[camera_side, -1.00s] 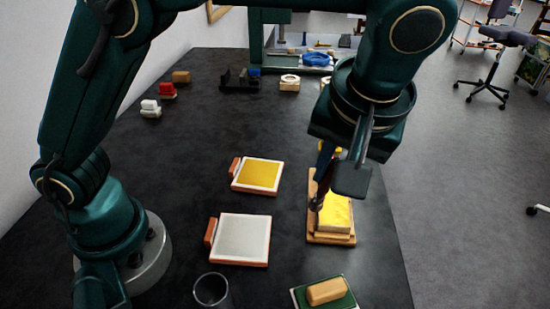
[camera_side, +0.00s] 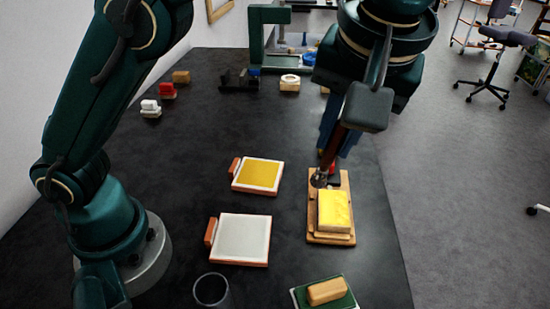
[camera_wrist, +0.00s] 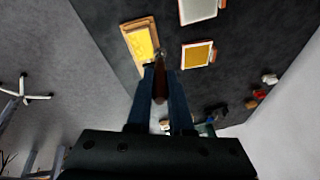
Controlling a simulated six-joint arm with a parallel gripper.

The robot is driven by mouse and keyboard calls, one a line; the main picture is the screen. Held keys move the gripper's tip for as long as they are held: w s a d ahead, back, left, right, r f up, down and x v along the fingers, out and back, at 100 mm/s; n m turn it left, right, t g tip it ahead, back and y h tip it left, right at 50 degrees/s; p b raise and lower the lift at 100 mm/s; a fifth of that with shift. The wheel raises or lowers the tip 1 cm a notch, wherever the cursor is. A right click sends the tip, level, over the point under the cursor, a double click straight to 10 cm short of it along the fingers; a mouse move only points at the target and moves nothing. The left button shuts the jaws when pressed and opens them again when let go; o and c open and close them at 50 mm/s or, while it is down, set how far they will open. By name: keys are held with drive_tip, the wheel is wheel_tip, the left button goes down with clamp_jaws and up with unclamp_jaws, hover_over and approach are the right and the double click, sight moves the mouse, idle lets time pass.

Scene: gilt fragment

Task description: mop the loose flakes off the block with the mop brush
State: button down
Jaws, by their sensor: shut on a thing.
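The block (camera_side: 334,210) has a yellow-gold top and rests on a wooden board (camera_side: 318,234) toward the right edge of the table; it also shows in the wrist view (camera_wrist: 141,41). My gripper (camera_side: 335,150) is shut on the mop brush (camera_side: 329,160), whose dark reddish handle (camera_wrist: 160,84) lies between the two blue fingers in the wrist view. The brush slants down, and its dark head (camera_side: 319,179) is at the far left corner of the block. I cannot tell whether it touches. Loose flakes are too small to make out.
Two white-topped, orange-edged trays lie left of the board, one with a gold sheet (camera_side: 258,175), one pale (camera_side: 241,238). A glass (camera_side: 211,289) and a green pad with a tan block (camera_side: 327,291) are at the front. Small stands and a green frame (camera_side: 262,40) are behind.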

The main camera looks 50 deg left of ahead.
wheel_tip(320, 180, up, 4)
drive_tip(key=w+d+t+h, duration=0.1)
drive_tip(key=t+h, duration=0.1)
drive_tip(key=shift+w+d+f, duration=0.1)
drive_tip(key=shift+f, duration=1.1)
drive_tip(key=shift+w+d+f, duration=0.1)
drive_tip(key=shift+f, duration=1.05)
